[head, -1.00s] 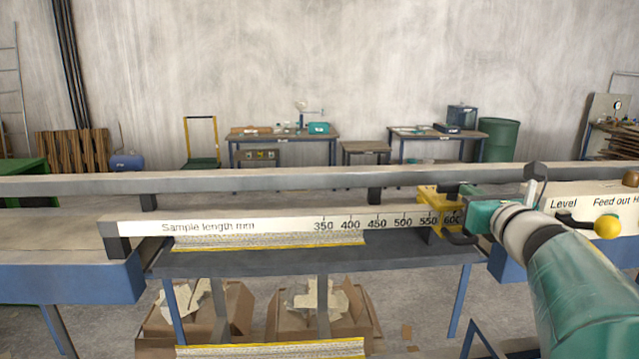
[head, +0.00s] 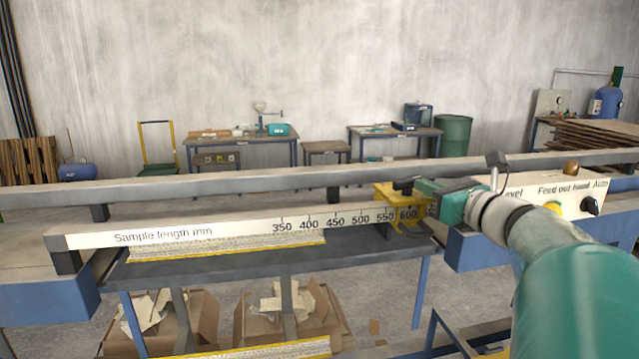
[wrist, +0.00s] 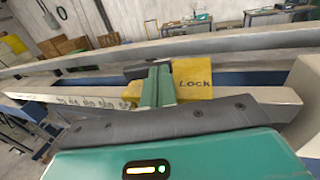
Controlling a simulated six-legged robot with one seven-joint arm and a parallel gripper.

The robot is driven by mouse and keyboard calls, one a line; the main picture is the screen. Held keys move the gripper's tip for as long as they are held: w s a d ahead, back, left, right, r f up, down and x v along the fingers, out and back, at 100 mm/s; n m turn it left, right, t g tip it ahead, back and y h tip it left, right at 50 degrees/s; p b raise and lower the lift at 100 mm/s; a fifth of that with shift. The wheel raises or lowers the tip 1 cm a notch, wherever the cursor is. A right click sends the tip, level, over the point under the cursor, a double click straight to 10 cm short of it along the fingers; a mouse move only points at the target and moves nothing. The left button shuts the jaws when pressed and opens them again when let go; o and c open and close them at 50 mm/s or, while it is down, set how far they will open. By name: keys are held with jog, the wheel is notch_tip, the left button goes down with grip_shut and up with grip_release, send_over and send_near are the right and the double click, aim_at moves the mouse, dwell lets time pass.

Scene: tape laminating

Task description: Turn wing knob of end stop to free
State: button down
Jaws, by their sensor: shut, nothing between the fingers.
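The yellow end stop (head: 386,197) sits on the sample-length rail, near the 600 mark in the head view. In the wrist view its yellow plate (wrist: 196,89) shows the word "Lock". A dark bar-like part (wrist: 135,70) shows at the far end of my fingers; I cannot tell whether it is the wing knob or a fingertip. My gripper (head: 406,185) is at the top of the end stop, reaching in from the right, with its fingers shut and empty. The fingers (wrist: 158,88) hide part of the end stop. The knob's turn position cannot be made out.
The scale rail (head: 180,232) runs left from the end stop, with a long grey rail (head: 220,188) behind it. A white control panel (head: 535,192) with knobs stands close to the right of my gripper. Open boxes lie below the bench.

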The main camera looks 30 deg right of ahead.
jog(key=n+y, duration=0.2)
jog(key=y, duration=0.1)
jog(key=d+n+y, duration=0.1)
jog(key=shift+w+f+g+y, duration=0.15)
jog(key=shift+w+g+y, duration=0.15)
jog(key=shift+w, duration=0.1)
jog(key=shift+w+d, duration=0.25)
jog(key=shift+w+d+y, duration=0.2)
jog(key=shift+d+y, duration=0.05)
jog(key=shift+y, duration=0.05)
jog(key=shift+w+n+g+y, duration=0.15)
jog(key=shift+n+g+y, duration=0.15)
jog(key=shift+n+y, duration=0.3)
jog(key=shift+w+d, duration=0.15)
jog(key=shift+r, duration=0.2)
jog(key=shift+w, duration=0.35)
